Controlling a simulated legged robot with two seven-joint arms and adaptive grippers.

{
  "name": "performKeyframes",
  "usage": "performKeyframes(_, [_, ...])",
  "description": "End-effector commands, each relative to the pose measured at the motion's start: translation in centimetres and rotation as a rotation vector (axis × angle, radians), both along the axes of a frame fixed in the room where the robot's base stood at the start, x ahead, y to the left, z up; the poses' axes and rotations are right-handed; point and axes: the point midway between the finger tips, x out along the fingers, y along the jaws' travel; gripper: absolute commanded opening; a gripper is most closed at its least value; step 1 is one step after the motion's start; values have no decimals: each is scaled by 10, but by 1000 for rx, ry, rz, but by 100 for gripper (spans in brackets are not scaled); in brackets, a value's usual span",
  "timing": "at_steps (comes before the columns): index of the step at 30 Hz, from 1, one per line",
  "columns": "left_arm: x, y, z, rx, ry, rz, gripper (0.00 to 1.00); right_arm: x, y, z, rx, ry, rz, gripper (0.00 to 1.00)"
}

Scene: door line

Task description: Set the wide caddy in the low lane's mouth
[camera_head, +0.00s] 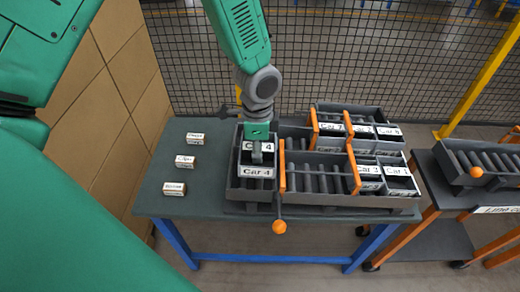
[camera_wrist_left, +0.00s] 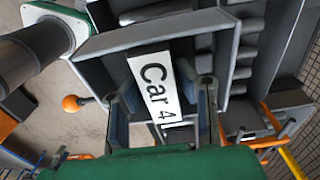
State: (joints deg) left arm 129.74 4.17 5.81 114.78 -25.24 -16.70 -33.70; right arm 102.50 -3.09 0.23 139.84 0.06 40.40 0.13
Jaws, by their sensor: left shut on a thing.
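A grey caddy labelled "Car 4" (camera_head: 256,171) is at the left end of the front roller lane (camera_head: 318,182), left of an orange gate bar (camera_head: 282,172). My left gripper (camera_head: 257,155) comes down from above and is shut on the caddy's middle part. In the left wrist view, the fingers (camera_wrist_left: 163,112) stand on either side of the white "Car 4" label (camera_wrist_left: 154,87), with the caddy's grey wall (camera_wrist_left: 150,35) beyond. I cannot tell whether the caddy rests on the rollers or hangs just above. My right gripper is not in view.
Several labelled caddies (camera_head: 400,186) fill the right end of the front lane, past a second orange bar (camera_head: 353,170). A back lane (camera_head: 330,124) holds more. Small labelled blocks (camera_head: 174,188) lie at the table's left. A roller cart (camera_head: 475,165) stands at right.

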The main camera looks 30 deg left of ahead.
Motion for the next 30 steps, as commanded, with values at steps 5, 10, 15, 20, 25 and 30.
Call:
performKeyframes(5, [0, 1, -24, -1, -2, 1, 0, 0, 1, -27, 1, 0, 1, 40])
performKeyframes(10, [0, -1, -40, 1, -2, 0, 0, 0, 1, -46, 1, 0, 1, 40])
performKeyframes(15, [0, -3, -54, 4, 0, 0, 0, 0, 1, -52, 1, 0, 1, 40])
performKeyframes(20, [0, -2, -61, 4, -1, 0, 0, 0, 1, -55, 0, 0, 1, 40])
performKeyframes(25, [0, 0, -62, 1, -2, 1, 0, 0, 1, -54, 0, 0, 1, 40])
performKeyframes(30, [0, 1, -62, 0, -1, 1, 0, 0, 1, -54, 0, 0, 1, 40])
